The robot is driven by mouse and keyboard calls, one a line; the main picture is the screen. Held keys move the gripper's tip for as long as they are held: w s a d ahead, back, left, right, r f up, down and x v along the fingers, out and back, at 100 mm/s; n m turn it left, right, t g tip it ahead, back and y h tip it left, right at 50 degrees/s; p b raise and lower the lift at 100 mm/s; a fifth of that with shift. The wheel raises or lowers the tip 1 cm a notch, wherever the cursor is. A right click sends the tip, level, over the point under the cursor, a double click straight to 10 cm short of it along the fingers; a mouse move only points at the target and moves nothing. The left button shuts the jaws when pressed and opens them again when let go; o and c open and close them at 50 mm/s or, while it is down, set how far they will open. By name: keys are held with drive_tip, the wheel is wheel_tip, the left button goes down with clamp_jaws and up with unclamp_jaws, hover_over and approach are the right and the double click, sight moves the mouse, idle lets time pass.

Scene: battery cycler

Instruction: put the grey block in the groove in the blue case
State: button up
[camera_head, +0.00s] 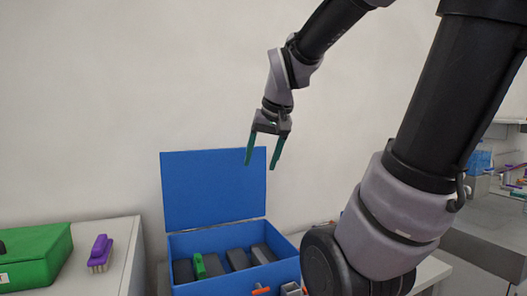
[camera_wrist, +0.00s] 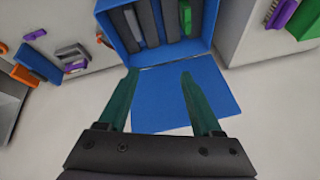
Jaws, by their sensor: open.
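The blue case (camera_head: 230,240) stands open, its lid (camera_head: 213,190) upright at the back; the case (camera_wrist: 209,38) and its lid (camera_wrist: 190,90) also show in the wrist view. Several dark grey blocks (camera_head: 238,259) lie side by side inside, seen as long bars (camera_wrist: 150,22) in the wrist view. I cannot tell which one the task means, and no empty groove is clearly visible. A small green piece (camera_head: 199,266) sits among them. My gripper (camera_head: 261,164) is open and empty, high above the case near the lid's top; its green fingers (camera_wrist: 158,82) point toward the lid.
A green box (camera_head: 35,258) and a purple brush (camera_head: 100,252) are on the white surface at the left. An orange piece (camera_head: 261,291) is at the case's front edge. Purple, orange and grey items (camera_wrist: 72,57) lie beside the case. The air around my gripper is clear.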

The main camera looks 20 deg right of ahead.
drive_tip(key=s+a+r+t+y, duration=0.1)
drive_tip(key=s+a+r, duration=0.1)
drive_tip(key=s, duration=0.3)
drive_tip(key=shift+s+r+m+t, duration=0.2)
drive_tip(key=shift+r+m+t, duration=0.1)
drive_tip(key=shift+r, duration=0.1)
drive_tip(key=shift+d, duration=0.1)
idle(0.8)
